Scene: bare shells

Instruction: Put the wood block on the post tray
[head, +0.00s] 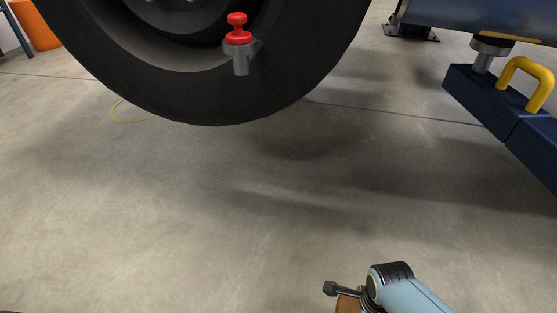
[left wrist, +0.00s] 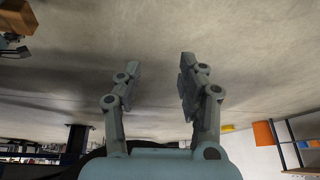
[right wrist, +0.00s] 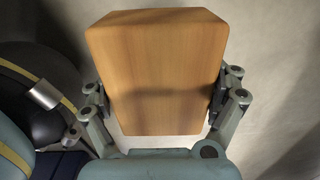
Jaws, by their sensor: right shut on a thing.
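The wood block (right wrist: 155,75) fills the middle of the right wrist view, a light brown block with rounded edges. My right gripper (right wrist: 160,95) is shut on it, one finger on each side. In the head view a small part of the block (head: 347,304) shows at the bottom edge beside my right wrist; the rest is cut off. An orange-brown block (left wrist: 16,18) at the top left of the left wrist view looks like the same one. My left gripper (left wrist: 158,75) is open and empty, its fingers apart. I cannot make out the post tray in any view.
A large black tire (head: 215,105) hangs at the top of the head view, with a red knob (head: 238,30) in front. A blue lift arm (head: 485,95) with a yellow handle (head: 528,80) is at the right. The concrete floor (head: 220,210) between is clear.

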